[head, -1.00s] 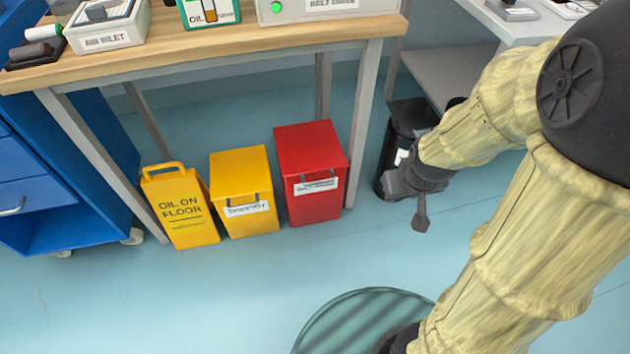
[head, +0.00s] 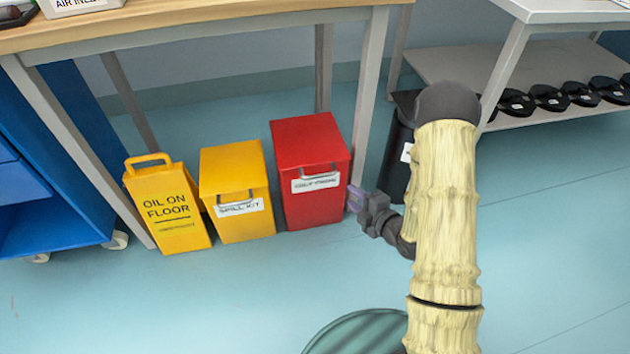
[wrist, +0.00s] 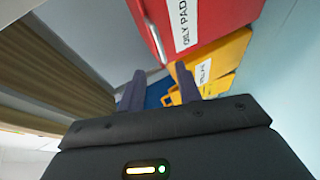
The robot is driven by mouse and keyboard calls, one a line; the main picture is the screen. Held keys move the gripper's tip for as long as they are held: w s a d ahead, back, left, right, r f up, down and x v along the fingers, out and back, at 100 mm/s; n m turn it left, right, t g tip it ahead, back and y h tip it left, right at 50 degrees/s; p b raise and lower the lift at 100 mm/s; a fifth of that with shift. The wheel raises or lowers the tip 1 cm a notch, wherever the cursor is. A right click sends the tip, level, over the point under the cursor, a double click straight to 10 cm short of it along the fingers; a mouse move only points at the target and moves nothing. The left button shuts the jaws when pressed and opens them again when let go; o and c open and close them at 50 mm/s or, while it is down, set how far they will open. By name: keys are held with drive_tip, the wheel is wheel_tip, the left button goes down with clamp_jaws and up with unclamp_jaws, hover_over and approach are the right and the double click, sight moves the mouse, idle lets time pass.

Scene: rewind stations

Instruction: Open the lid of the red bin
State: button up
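The red bin (head: 312,210) stands on the floor under the workbench, with its lid (head: 308,140) shut. A grey bar handle (head: 320,168) is on its front near the lid, above a white label. In the wrist view the red bin (wrist: 222,14) fills the upper middle, with its handle (wrist: 156,42) and a label reading "OILY PAD". My gripper (head: 353,197) is low beside the bin's right front side, pointing left. In the wrist view the fingers of my gripper (wrist: 160,88) are apart with nothing between them, below the handle in the picture.
A yellow spill kit bin (head: 238,215) and a yellow "oil on floor" sign (head: 170,210) stand left of the red bin. A black bin (head: 397,165) and a bench leg (head: 368,95) are close on the right.

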sight(320, 177)
drive_tip(key=shift+s+a+f+n+t+y, duration=0.3)
drive_tip(key=shift+s+f+n+t+y, duration=0.15)
drive_tip(key=shift+f+n+y, duration=0.2)
drive_tip(key=shift+w, duration=0.1)
drive_tip(key=b+x, duration=0.7)
drive_tip(key=x, duration=1)
drive_tip(key=shift+a+f, duration=0.1)
drive_tip(key=shift+a, duration=0.05)
drive_tip(key=shift+f, duration=0.1)
clamp_jaws()
